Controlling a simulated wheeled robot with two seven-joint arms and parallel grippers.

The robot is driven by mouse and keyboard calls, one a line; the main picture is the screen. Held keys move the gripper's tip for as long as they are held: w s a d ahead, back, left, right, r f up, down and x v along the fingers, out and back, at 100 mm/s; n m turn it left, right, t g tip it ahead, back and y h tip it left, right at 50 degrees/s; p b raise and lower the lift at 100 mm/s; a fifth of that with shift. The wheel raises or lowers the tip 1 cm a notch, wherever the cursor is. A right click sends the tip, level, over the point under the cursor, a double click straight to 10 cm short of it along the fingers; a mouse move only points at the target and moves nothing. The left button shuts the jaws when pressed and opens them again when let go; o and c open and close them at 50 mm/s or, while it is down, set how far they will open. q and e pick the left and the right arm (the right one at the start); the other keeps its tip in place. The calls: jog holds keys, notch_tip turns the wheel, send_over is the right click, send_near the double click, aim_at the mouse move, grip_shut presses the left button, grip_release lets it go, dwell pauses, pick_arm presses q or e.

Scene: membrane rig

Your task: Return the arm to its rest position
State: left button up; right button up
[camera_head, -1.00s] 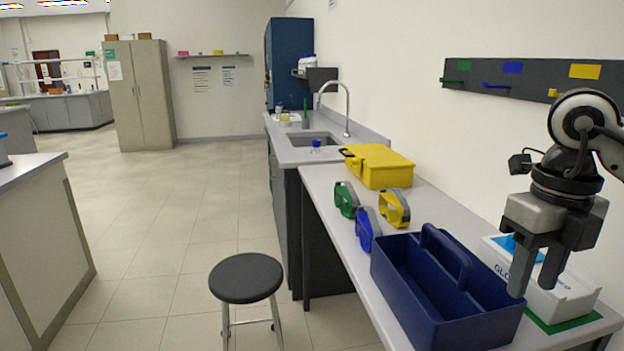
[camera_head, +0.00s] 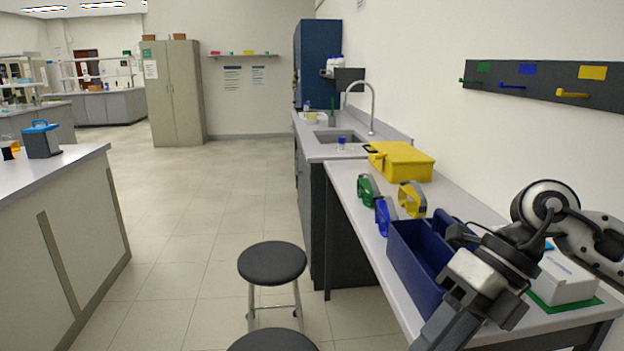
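My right arm comes in from the right edge. My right gripper (camera_head: 455,335) points down and left in front of the dark blue tote (camera_head: 425,262) and hides part of it. The fingers run toward the bottom of the picture and nothing shows held in them. The gap between the fingertips is not clear. My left gripper is not in view.
On the bench stand green (camera_head: 367,190), blue (camera_head: 384,216) and yellow (camera_head: 412,199) goggles, a yellow case (camera_head: 402,160) and a white box (camera_head: 566,280) on a green mat. A hook rail (camera_head: 545,85) is on the wall. Stools (camera_head: 272,263) stand beside the bench.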

jog(key=a+r+m+t+y, duration=0.2)
jog(key=a+m+y, duration=0.4)
jog(key=a+y, duration=0.7)
jog(key=w+d+f+m+t+h, duration=0.2)
jog(key=d+f+m+t+h, duration=0.25)
jog(key=f+m+t, duration=0.55)
jog(key=w+d+f+m+t+h, duration=0.35)
jog(key=m+t+h, duration=0.35)
jog(key=m, duration=0.7)
jog(key=s+d+f+m+g+h, duration=0.2)
jog(key=s+f+m+g+h, duration=0.1)
jog(key=s+f, duration=0.4)
jog(key=s+d+f+m+g+h, duration=0.2)
jog(key=s+f, duration=0.4)
jog(key=f, duration=0.7)
jog(key=m+g+h, duration=0.1)
jog(key=m, duration=0.1)
jog(key=shift+s+m, duration=0.3)
jog(key=shift+s, duration=0.05)
